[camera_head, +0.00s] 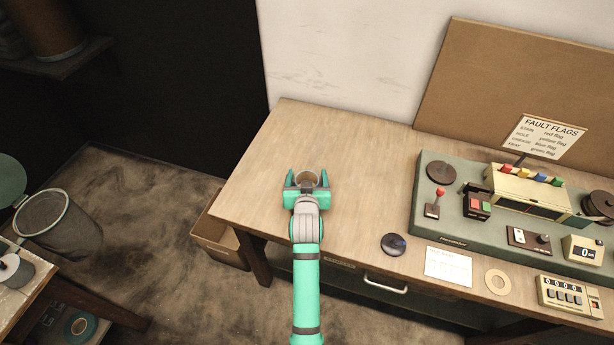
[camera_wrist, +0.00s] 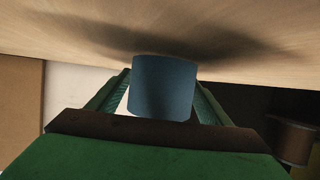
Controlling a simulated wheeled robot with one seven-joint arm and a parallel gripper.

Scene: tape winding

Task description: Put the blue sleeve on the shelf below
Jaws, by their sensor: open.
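My gripper (camera_head: 307,180) is open over the left part of the wooden workbench. The blue sleeve (camera_wrist: 164,88) stands between its two fingers in the wrist view, with a dark shadow on the wood around its end. In the head view the sleeve (camera_head: 307,178) shows as a small round rim with a brownish inside, partly hidden by the fingers. Whether the fingers touch it I cannot tell. Below the workbench top (camera_head: 262,165) it is dark, and a shelf there is not clearly seen.
The green machine (camera_head: 440,225) fills the bench's right side. A cardboard box (camera_head: 216,240) stands on the floor by the bench's left end. Bare wood surrounds my gripper.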

